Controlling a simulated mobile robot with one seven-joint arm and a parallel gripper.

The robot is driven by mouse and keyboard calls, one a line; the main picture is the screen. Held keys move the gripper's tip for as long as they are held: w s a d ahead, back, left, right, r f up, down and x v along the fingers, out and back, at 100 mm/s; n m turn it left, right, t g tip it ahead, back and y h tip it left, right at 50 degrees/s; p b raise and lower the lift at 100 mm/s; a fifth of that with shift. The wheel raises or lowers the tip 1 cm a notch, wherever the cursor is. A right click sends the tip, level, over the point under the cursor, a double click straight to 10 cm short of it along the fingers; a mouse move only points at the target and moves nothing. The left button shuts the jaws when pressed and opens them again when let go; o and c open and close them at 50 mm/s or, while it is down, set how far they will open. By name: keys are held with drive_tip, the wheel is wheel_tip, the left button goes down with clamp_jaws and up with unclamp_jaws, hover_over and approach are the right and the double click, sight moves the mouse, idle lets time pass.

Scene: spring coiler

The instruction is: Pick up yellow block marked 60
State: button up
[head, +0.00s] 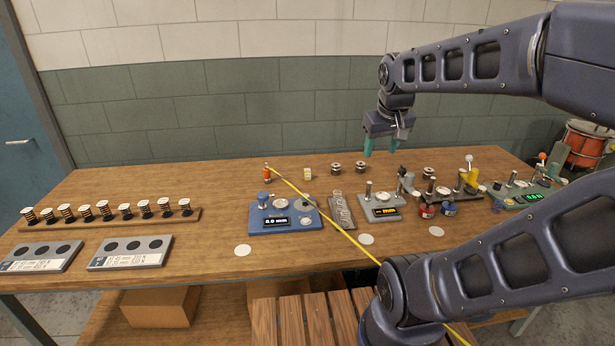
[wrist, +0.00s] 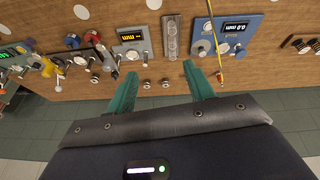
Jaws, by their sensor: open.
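A small yellow-and-white block (head: 308,174) stands near the back of the wooden table in the head view, between an orange-red bottle-like piece (head: 267,172) and a dark spool (head: 335,168). Its marking is too small to read. My gripper (head: 380,151) is open and empty, up above the back of the table and to the right of the block. In the wrist view the two green fingers (wrist: 160,72) are spread apart with nothing between them. I cannot make out the block there; a finger may hide it.
A blue gauge device (head: 283,222), a grey device with a display (head: 381,212) and several coloured pieces stand forward of the block. A rack of springs (head: 105,222) is at left. A yellow cord (head: 330,218) slants across the table. The back wall (head: 200,108) rises behind.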

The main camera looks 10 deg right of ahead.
drive_tip(key=w+a+r+n+g+h, duration=0.15)
drive_tip(key=w+n, duration=0.25)
drive_tip(key=w, duration=1)
drive_tip(key=n+g+h, duration=0.3)
drive_tip(key=n, duration=1)
hover_over(306, 170)
drive_tip(key=a, duration=0.3)
wheel_tip(306, 170, down, 26)
drive_tip(key=shift+t, duration=0.25)
drive_tip(key=x, duration=0.5)
drive_tip(key=shift+a+x, duration=0.2)
drive_tip(key=shift+x, duration=2.5)
drive_tip(key=shift+w, duration=0.1)
drive_tip(key=c, duration=1)
